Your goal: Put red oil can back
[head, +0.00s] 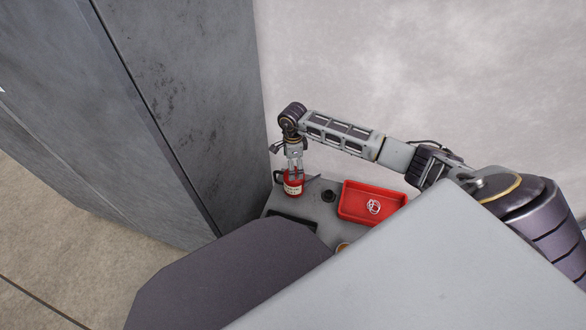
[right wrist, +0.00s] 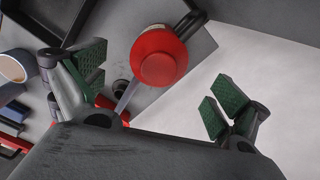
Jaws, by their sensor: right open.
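The red oil can (head: 293,187) stands upright at the far left part of the grey worktop in the head view, with a pale label on its side. My right gripper (head: 295,170) is directly above it, pointing down. In the right wrist view the can (right wrist: 160,57) shows from above, with its red round top, a dark handle and a thin grey spout. The fingers of my right gripper (right wrist: 155,90) are spread wide with green pads, one to each side of the can, with clear gaps. My left gripper is not in view.
A red tray (head: 349,213) with a pale coiled item stands to the right of the can on the worktop (head: 313,214). A small dark round object (head: 328,196) sits between them. A tall grey cabinet (head: 190,90) rises at the left. A cup (right wrist: 12,68) shows in the wrist view.

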